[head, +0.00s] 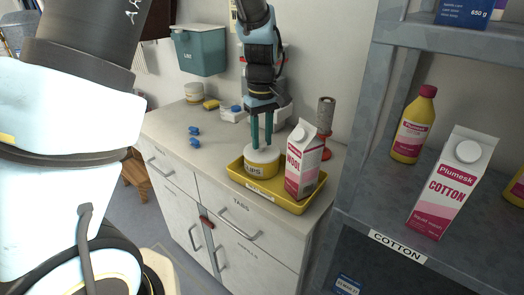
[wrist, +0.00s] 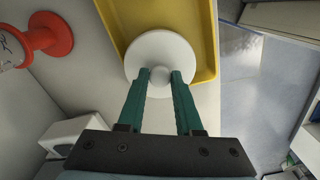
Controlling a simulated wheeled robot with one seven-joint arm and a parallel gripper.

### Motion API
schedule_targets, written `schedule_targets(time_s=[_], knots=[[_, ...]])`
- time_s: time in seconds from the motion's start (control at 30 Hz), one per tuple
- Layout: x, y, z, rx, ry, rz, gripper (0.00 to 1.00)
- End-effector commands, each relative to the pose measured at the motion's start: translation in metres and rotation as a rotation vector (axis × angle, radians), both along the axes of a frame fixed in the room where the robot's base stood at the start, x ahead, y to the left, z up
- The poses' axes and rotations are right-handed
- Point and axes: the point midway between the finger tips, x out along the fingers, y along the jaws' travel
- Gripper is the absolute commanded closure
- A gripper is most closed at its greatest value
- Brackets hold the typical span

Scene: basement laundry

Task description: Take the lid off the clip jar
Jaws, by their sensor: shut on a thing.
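The clip jar (head: 262,170) is a short yellow tub with dark lettering ending in "IPS". It stands in the yellow tray on the white cabinet top. Its round white lid (head: 264,155) is on top; in the wrist view the lid (wrist: 160,50) shows from above with a small knob in its middle. My gripper (head: 262,148) points down over the jar, and its two green fingers are closed on the lid's knob. The fingertips also show in the wrist view (wrist: 160,75). In the head view the lid looks seated on the jar or very close to it; I cannot tell which.
A pink and white carton (head: 304,165) stands in the yellow tray (head: 296,206), close right of the jar. A roll on a red stand (head: 325,115) is behind it. Blue clips (head: 195,137) lie on the counter left. A grey shelf (head: 385,190) with bottles rises at right.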

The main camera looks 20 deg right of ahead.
Motion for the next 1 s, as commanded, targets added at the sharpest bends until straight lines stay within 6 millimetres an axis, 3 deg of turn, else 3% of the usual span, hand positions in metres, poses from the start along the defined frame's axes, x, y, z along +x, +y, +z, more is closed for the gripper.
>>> schedule_targets(time_s=[0.13, 0.63, 0.77, 1.0], knots=[[0.0, 0.0, 0.0, 0.0, 0.0, 0.0, 1.0], [0.0, -0.001, 0.005, -0.002, -0.002, 0.0, 1.0], [0.001, -0.001, 0.022, -0.004, -0.005, 0.0, 1.0], [0.001, -0.001, 0.07, -0.004, -0.005, -0.001, 1.0]])
